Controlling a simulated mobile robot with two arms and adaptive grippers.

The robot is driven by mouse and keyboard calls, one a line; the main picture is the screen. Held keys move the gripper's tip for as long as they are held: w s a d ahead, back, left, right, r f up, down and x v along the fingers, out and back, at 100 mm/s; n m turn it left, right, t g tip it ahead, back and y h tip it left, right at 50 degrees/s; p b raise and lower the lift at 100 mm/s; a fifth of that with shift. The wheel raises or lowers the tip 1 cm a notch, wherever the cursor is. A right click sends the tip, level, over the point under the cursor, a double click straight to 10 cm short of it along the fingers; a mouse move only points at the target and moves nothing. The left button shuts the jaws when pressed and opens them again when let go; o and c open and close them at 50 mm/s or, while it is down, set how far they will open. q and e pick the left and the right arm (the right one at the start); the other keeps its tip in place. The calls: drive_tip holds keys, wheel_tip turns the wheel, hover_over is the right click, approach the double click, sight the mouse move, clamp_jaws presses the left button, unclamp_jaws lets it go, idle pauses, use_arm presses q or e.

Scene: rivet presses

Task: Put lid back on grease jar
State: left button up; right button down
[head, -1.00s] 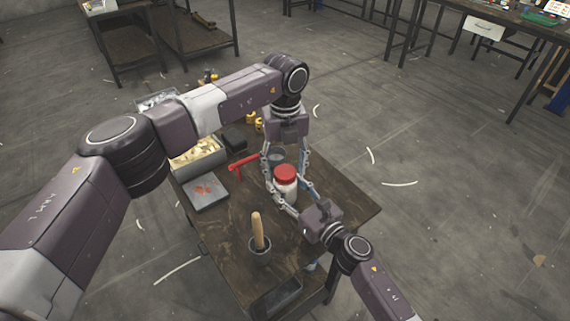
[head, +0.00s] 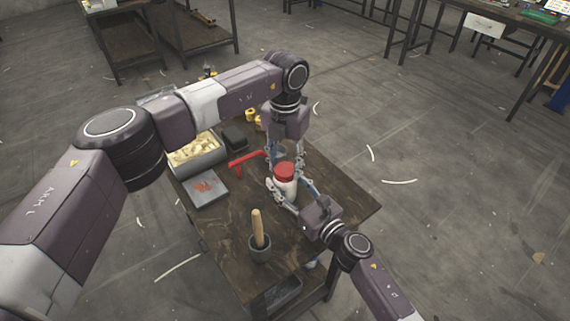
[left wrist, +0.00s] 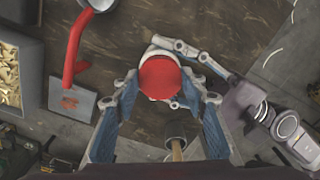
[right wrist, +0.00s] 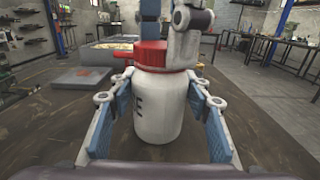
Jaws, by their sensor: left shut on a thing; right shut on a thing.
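The white grease jar (right wrist: 158,115) stands upright in the right wrist view with dark lettering on its side. Its red lid (right wrist: 150,55) sits at the jar's top; whether it is fully seated I cannot tell. In the head view the lid (head: 284,170) and jar (head: 285,189) show together near the table's right side. My right gripper (right wrist: 160,101) is shut on the jar's body, one blue finger on each side. My left gripper (left wrist: 161,88) comes from above and is shut on the lid. One of its fingertips hides part of the lid in the right wrist view.
A mortar with a wooden pestle (head: 257,229) stands nearer on the table (head: 225,235). A dark tray (head: 281,293) is at the near edge.

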use_arm(q)
drive_tip(key=m, duration=0.6)
drive_tip(key=shift+m, duration=0.4)
drive_tip(key=o, duration=1.4)
wheel_tip(320, 180, up, 12)
drive_tip(key=shift+f, duration=0.1)
use_arm(e)
drive_tip(key=c, duration=1)
unclamp_jaws()
drive_tip(key=shift+o, duration=0.2)
